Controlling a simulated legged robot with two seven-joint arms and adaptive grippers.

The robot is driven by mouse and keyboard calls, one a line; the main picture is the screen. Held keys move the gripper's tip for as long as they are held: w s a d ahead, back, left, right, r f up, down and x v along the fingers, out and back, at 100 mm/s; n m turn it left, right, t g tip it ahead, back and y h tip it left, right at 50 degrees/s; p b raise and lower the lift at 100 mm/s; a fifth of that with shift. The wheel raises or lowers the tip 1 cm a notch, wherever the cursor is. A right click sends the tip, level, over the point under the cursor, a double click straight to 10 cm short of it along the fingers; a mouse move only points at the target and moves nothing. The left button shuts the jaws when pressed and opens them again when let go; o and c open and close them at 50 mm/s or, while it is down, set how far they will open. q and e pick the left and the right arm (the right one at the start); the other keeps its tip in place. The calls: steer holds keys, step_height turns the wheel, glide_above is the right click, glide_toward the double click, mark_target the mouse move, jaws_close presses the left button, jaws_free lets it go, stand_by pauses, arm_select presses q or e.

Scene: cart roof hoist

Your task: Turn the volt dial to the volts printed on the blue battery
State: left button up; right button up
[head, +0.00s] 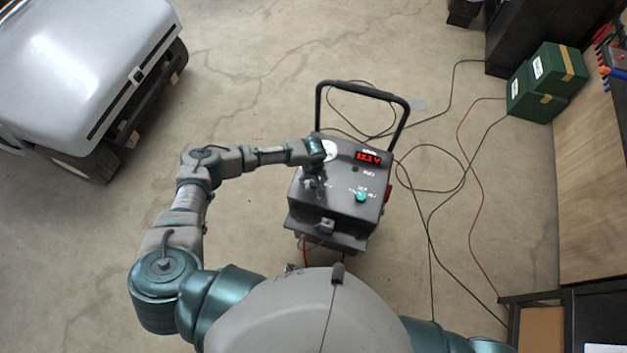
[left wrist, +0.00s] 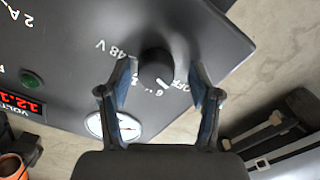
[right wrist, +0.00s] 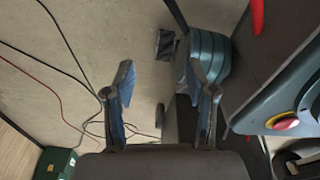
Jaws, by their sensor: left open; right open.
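The grey charger cart (head: 335,220) stands on the floor, with a red lit display (head: 368,157) that seems to read about 12.1 V. The black volt dial (left wrist: 157,68) shows in the left wrist view, with OFF, 6 and 48 V among the marks around it. Its white pointer line lies near the 6 and OFF side; the exact setting is hard to tell. My left gripper (left wrist: 157,95) is open, its fingers on either side of the dial. It is over the cart's left part in the head view (head: 314,186). My right gripper (right wrist: 160,85) is open and empty. I see no blue battery.
A teal knob (head: 361,197) sits on the panel's right side. A round white gauge (left wrist: 112,126) is near my left fingers. Green boxes (head: 535,98) stand at the right. Cables (head: 432,225) lie on the floor. A grey vehicle (head: 80,60) is at upper left.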

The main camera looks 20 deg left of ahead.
arm_select(q)
steer(key=shift+d, duration=0.25)
arm_select(e)
steer(key=shift+d, duration=0.15)
arm_select(q)
steer(key=shift+d+r, duration=0.1)
steer(key=shift+d, duration=0.1)
steer(key=c, duration=1.1)
steer(key=shift+a, duration=0.15)
steer(key=shift+c, duration=0.2)
arm_select(e)
steer(key=shift+r, duration=0.1)
